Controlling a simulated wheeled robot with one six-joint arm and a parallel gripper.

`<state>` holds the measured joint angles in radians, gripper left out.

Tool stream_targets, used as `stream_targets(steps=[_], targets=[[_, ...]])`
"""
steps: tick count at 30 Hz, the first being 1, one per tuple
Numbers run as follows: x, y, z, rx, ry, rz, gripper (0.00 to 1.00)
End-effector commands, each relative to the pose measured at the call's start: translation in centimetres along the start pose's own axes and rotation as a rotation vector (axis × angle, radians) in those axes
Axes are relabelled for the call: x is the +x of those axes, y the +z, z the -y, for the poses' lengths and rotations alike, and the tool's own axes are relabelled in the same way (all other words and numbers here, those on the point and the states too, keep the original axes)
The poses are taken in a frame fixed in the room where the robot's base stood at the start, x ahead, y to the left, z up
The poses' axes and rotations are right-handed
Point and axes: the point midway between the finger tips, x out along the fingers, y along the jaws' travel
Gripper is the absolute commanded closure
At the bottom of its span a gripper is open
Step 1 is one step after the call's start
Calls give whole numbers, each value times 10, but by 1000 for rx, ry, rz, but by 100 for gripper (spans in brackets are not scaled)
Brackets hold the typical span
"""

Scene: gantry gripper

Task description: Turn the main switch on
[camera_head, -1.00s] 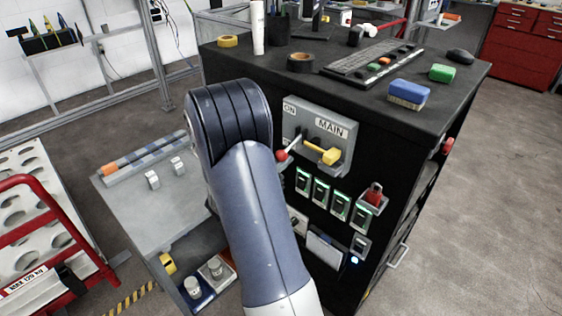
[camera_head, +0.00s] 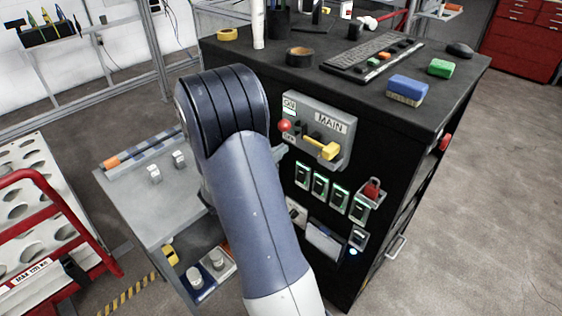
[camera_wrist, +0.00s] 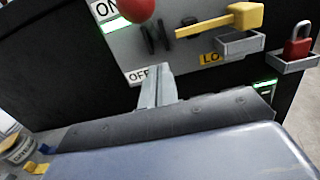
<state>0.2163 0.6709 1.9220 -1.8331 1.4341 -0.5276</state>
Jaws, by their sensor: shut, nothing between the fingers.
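The main switch is a grey panel (camera_head: 343,128) labelled MAIN on the front of the black cabinet. Its lever has a red ball knob (camera_head: 284,125), up by the ON label. In the wrist view the red knob (camera_wrist: 138,8) is at the top edge, beside ON, and a green strip under ON is lit. My gripper (camera_wrist: 158,72) is shut and empty, below the knob and in front of the OFF label (camera_wrist: 138,76). It looks apart from the knob. In the head view my arm mostly hides the gripper.
Several green-lit switches (camera_head: 320,186) lie below. A grey bench (camera_head: 140,205) stands left.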

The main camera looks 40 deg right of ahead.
Motion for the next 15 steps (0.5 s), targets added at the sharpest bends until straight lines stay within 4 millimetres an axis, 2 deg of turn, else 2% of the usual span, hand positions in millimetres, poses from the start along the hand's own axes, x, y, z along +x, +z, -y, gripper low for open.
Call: stream_targets(steps=[5, 15], targets=[[-13, -1, -1, 0, 3, 0, 100], [-62, -1, -1, -1, 4, 1, 100]])
